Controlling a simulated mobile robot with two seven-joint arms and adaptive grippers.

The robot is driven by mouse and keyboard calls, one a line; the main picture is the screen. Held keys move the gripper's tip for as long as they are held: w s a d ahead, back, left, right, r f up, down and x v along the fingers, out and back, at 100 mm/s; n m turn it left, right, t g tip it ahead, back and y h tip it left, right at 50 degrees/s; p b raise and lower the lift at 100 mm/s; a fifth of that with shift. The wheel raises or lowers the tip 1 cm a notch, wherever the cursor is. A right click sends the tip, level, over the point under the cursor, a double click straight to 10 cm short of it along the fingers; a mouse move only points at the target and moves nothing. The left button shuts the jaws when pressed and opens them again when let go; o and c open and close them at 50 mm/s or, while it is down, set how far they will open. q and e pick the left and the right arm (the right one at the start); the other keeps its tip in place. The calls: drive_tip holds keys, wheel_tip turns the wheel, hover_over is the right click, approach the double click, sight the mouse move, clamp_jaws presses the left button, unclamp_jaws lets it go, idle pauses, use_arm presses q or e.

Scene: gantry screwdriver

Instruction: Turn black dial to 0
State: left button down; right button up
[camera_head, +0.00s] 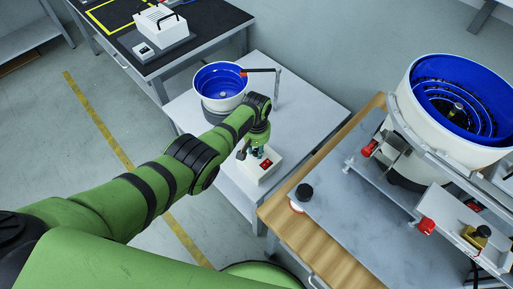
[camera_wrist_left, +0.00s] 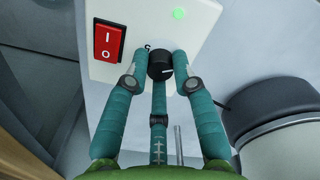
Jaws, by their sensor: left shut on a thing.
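The black dial (camera_wrist_left: 160,66) is a round knob on a white control box (camera_wrist_left: 146,30), with a white pointer line on its face. In the left wrist view the teal fingers of my left gripper (camera_wrist_left: 158,68) are closed around the dial. The markings around the dial are mostly hidden by the fingers. A red rocker switch (camera_wrist_left: 109,41) and a lit green light (camera_wrist_left: 180,13) sit beside it. In the head view my left gripper (camera_head: 257,150) is at the white control box (camera_head: 263,167); the dial is hidden there. My right gripper is not visible.
A blue-bowled feeder (camera_head: 220,80) stands behind the control box on the grey table (camera_head: 300,95). A larger blue bowl feeder (camera_head: 460,100) and metal fixtures stand on the wooden bench at the right. A dark table (camera_head: 120,40) stands at the back left.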

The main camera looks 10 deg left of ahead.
sight(256, 151)
use_arm(q)
drive_tip(key=c, duration=1)
unclamp_jaws()
drive_tip(key=shift+s+f, duration=0.1)
drive_tip(key=shift+r, duration=0.55)
wheel_tip(256, 151, up, 11)
